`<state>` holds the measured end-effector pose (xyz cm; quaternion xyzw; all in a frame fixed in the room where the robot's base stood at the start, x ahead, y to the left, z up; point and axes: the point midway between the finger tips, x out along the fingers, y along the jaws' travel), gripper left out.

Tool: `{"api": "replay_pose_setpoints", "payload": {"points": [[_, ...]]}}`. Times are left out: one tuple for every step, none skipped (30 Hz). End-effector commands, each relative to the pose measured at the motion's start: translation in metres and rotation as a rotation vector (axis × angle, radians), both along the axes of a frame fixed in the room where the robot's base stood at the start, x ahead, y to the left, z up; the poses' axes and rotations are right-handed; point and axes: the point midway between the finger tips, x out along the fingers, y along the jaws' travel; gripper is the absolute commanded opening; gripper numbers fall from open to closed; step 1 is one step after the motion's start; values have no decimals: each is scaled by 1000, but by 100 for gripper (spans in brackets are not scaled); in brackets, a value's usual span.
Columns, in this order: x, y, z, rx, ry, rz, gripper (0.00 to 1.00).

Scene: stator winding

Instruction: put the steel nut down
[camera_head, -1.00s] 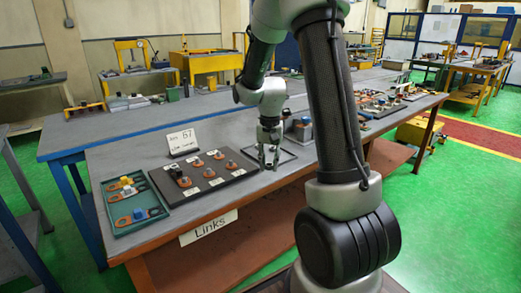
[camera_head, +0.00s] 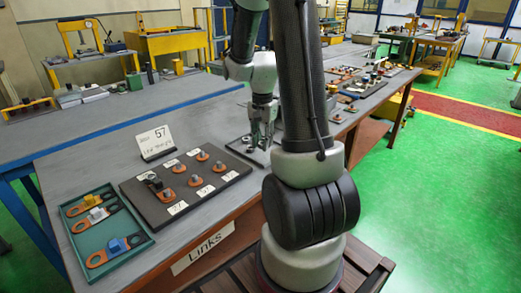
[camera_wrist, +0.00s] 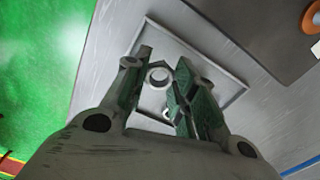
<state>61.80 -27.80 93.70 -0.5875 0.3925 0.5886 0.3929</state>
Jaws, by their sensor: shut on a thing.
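My gripper (camera_head: 261,138) hangs fingers down over a shallow square tray (camera_head: 238,149) on the bench, right of the dark board. In the wrist view, my gripper (camera_wrist: 162,82) has its two green-lined fingers on either side of a small grey steel nut (camera_wrist: 158,75) and is shut on it. The nut lies against the backdrop of the tray floor, inside the pale rim of the tray (camera_wrist: 218,72). I cannot tell whether the nut touches the floor. A small pale ring (camera_wrist: 167,113) shows lower down, partly hidden by the right finger. In the head view the nut is too small to make out.
The dark board (camera_head: 215,188) with orange links and white labels lies left of the tray. A green tray (camera_head: 128,248) with links and blocks sits further left. A sign card (camera_head: 155,141) stands behind the board. The bench's front edge is close to the square tray.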

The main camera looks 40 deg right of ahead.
Motion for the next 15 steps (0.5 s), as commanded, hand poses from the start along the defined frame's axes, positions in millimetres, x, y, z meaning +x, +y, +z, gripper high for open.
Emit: {"api": "replay_pose_setpoints", "payload": {"points": [[-1, 0, -5, 1, 3, 0, 2], [-1, 0, -9, 1, 3, 1, 2], [-1, 0, -15, 2, 4, 1, 2], [-1, 1, -20, 2, 4, 1, 2], [-1, 0, -25, 1, 3, 1, 2], [-1, 0, -31, 1, 4, 1, 2], [0, 0, -34, 1, 3, 1, 2], [0, 0, -37, 0, 2, 1, 2], [0, 0, -39, 1, 1, 1, 2], [0, 0, -40, 0, 0, 1, 2], [0, 0, -41, 0, 0, 1, 2], [0, 0, -41, -1, -1, 1, 2], [0, 0, -40, -1, -1, 1, 2], [0, 0, -40, -1, -1, 1, 2], [0, 0, -40, -1, -1, 1, 2]]}}
